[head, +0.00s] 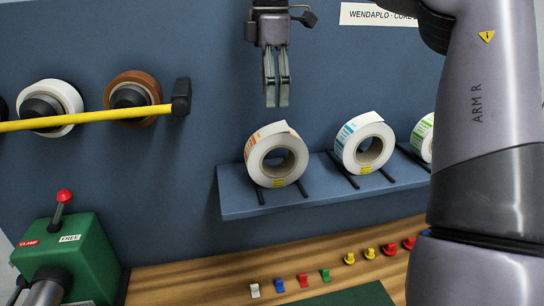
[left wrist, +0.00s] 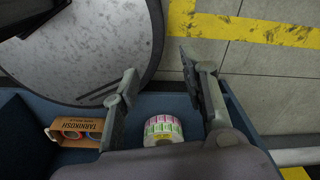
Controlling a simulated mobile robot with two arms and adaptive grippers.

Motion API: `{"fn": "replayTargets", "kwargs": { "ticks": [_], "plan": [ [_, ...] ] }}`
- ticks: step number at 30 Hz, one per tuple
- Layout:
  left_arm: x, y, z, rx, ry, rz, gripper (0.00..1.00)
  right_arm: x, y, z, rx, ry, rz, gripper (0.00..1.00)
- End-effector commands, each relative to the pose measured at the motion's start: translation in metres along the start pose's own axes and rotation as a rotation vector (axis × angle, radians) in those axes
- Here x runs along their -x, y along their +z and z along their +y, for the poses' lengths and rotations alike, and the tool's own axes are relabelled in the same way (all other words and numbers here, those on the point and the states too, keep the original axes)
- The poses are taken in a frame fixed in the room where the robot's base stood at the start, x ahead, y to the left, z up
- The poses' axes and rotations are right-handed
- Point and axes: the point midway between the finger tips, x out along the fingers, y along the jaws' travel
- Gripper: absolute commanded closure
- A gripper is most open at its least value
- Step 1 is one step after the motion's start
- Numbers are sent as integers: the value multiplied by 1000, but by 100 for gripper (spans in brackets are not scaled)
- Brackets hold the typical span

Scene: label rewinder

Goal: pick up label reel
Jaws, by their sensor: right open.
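Three white label reels stand upright on a blue shelf (head: 325,188) in the head view: one with orange print (head: 259,150), one with blue print (head: 346,148) and one with green print (head: 425,137), partly hidden by my right arm. My right gripper (head: 276,98) points down above the orange reel, open and empty, clear of it. In the left wrist view my left gripper (left wrist: 168,78) is open. A reel with pink and green labels (left wrist: 162,128) shows between its fingers, lower down; I cannot tell the distance.
A yellow bar (head: 90,118) crosses in front of a white roll (head: 70,92) and a brown roll (head: 148,83) at left. A green clamp box (head: 75,262) stands below. Several coloured knobs line the wooden ledge (head: 215,272). The left wrist view shows a brown carton (left wrist: 75,132) and a grey disc (left wrist: 90,45).

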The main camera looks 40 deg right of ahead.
Motion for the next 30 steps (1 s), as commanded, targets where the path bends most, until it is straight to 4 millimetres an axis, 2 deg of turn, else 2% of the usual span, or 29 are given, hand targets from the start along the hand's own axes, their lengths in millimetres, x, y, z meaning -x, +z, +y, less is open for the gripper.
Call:
{"fn": "replayTargets", "kwargs": {
  "ticks": [1,5,9,13,16,20,24,30],
  "plan": [
    [-2,1,0,-1,0,-1,60,-12,1,-1,1,-3,-1,35],
    [6,-1,0,-2,1,3,60,-38,1,-1,2,-5,2,35],
    [13,-12,-1,-2,-1,19,60,-63,1,0,2,-5,3,35],
    [16,-27,-3,-3,-3,42,60,-77,1,0,0,-1,4,35],
    [18,-30,-4,-3,-4,46,60,-82,1,1,1,-1,3,35],
    [30,-27,-4,-3,-3,40,60,-92,7,4,0,-5,4,35],
    [45,-20,-3,-3,-3,28,60,-112,14,8,0,-5,4,35],
    [50,-14,-3,-3,-3,19,60,-132,14,8,0,1,4,35]
  ]
}}
